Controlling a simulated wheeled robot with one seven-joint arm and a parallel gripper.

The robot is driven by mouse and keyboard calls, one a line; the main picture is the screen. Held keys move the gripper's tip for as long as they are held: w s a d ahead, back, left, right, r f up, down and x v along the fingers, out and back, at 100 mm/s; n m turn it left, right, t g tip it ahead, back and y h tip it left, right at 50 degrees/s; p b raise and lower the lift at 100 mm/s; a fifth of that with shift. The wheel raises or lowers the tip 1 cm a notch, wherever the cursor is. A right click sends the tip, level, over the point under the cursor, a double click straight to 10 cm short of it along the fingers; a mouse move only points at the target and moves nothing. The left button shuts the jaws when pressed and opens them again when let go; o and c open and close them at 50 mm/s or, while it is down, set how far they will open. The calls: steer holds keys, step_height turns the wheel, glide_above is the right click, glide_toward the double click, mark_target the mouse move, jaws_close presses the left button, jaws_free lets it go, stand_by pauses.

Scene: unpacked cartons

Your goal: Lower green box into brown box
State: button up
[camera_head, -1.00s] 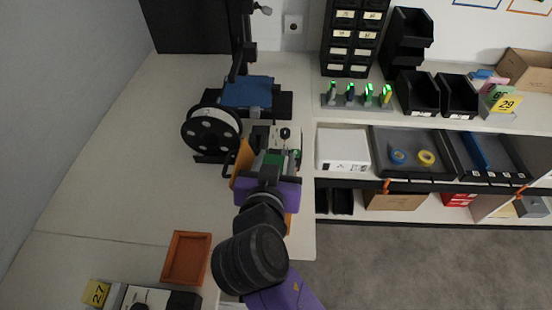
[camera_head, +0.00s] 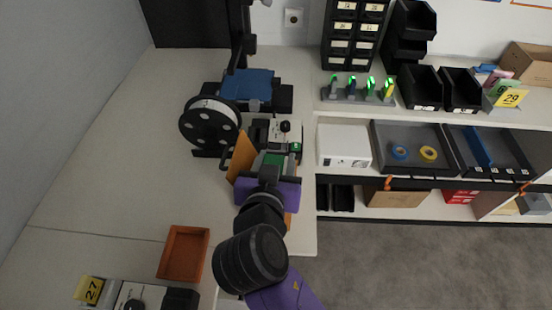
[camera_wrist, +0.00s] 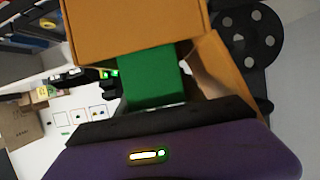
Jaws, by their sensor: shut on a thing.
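The green box (camera_wrist: 152,82) is held at the fingers of my gripper (camera_wrist: 155,108) in the wrist view. A small part of the green box also shows in the head view (camera_head: 275,158), just beyond my purple gripper (camera_head: 270,172). The brown box (camera_wrist: 135,28) shows as orange-brown cardboard at the top of the wrist view, with another panel to the right of the green box. In the head view one brown flap (camera_head: 242,157) stands up left of my gripper. My gripper hides most of the brown box. I cannot tell how deep the green box sits.
A black spool (camera_head: 209,125) and a printer with a blue bed (camera_head: 247,86) stand behind on the table. A white and black device (camera_head: 287,130) sits close beyond the gripper. An orange tray (camera_head: 183,253) lies front left.

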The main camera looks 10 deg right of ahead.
steer(key=shift+f, duration=0.4)
steer(key=o, duration=1.5)
steer(key=shift+r, duration=0.1)
steer(key=shift+r+p, duration=4.15)
steer(key=shift+r, duration=1.35)
